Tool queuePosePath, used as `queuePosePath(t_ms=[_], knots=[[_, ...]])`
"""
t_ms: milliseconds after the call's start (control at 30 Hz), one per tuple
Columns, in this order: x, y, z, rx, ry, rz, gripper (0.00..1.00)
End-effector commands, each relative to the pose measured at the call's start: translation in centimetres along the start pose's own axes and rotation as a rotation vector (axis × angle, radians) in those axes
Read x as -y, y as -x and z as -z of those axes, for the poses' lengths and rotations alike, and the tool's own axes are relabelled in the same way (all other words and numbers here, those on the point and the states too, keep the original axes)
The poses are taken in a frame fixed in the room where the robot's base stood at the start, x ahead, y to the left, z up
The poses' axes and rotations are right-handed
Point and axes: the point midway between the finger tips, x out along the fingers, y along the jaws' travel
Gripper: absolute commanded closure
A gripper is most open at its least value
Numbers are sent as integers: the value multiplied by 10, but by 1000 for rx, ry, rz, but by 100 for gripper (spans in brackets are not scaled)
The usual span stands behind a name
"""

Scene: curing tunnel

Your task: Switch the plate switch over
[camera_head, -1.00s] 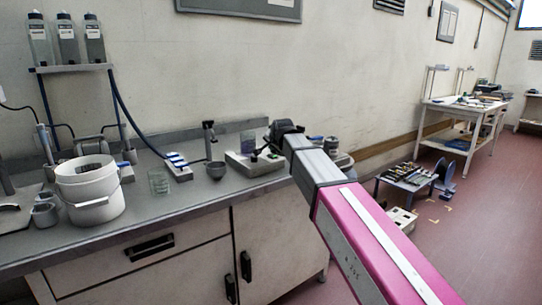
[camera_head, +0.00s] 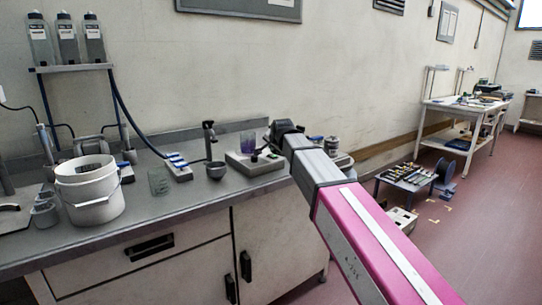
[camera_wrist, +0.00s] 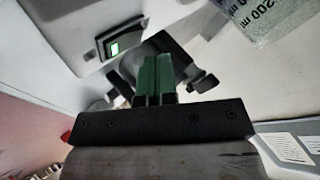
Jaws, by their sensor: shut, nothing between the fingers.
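The plate is a low pale box (camera_head: 268,168) on the bench, with a glass beaker (camera_head: 248,142) on it that looks purple. In the wrist view the plate switch (camera_wrist: 116,46) is a dark-framed rocker with a lit green part, set in the pale casing (camera_wrist: 60,45). My gripper (camera_wrist: 152,60) has its green fingers shut with nothing between them; their tips are right of the switch in that view, and I see no contact with it. A dark knob-like part lies behind the fingertips. In the head view my gripper (camera_head: 268,146) is small and dark at the plate's right side, partly hidden by my arm.
A white bucket (camera_head: 92,203), an empty glass beaker (camera_head: 159,182), a grey bowl (camera_head: 216,170) and a rack with blue parts (camera_head: 178,168) stand left of the plate. A beaker marked 200 ml (camera_wrist: 268,14) shows at the wrist view's top right. The bench front edge is clear.

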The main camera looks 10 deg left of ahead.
Motion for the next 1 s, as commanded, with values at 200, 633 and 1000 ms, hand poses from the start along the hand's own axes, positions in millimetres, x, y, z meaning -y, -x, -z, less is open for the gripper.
queuePosePath(t_ms=[200,633,1000], knots=[[0,0,0,0,0,0,100],[-1,-1,-1,0,0,0,100],[-4,-6,-4,0,0,0,100]])
